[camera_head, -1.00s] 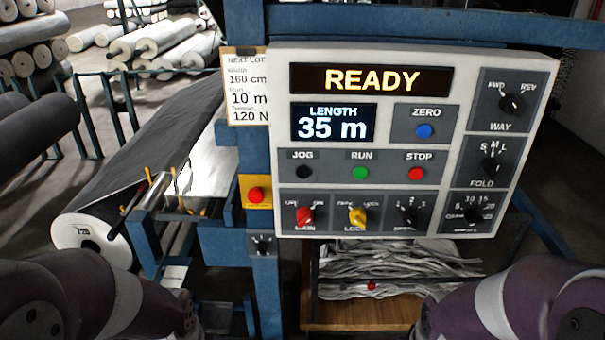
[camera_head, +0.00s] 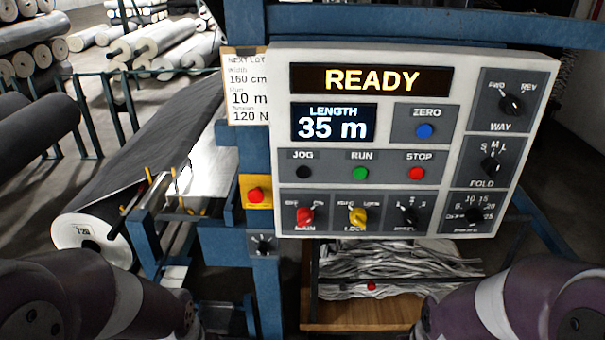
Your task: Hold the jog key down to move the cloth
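The black jog key (camera_head: 303,172) sits under the label JOG on the pale control panel (camera_head: 283,96), left of the green RUN key (camera_head: 360,173) and red STOP key (camera_head: 417,173). Nothing touches it. The display (camera_head: 371,80) reads READY and the length display (camera_head: 333,124) reads 35 m. Grey cloth (camera_head: 150,150) runs at the left from a large roll (camera_head: 88,232) over the machine. Folded grey cloth (camera_head: 390,262) lies in a wooden box below the panel. Parts of both my arms show at the lower corners; neither gripper is in view.
A blue frame post (camera_head: 247,25) carries the panel. A paper card (camera_head: 246,88) hangs left of it, above a red button on a yellow plate (camera_head: 256,195). Several rolls (camera_head: 160,40) lie at the back left. The space in front of the panel is clear.

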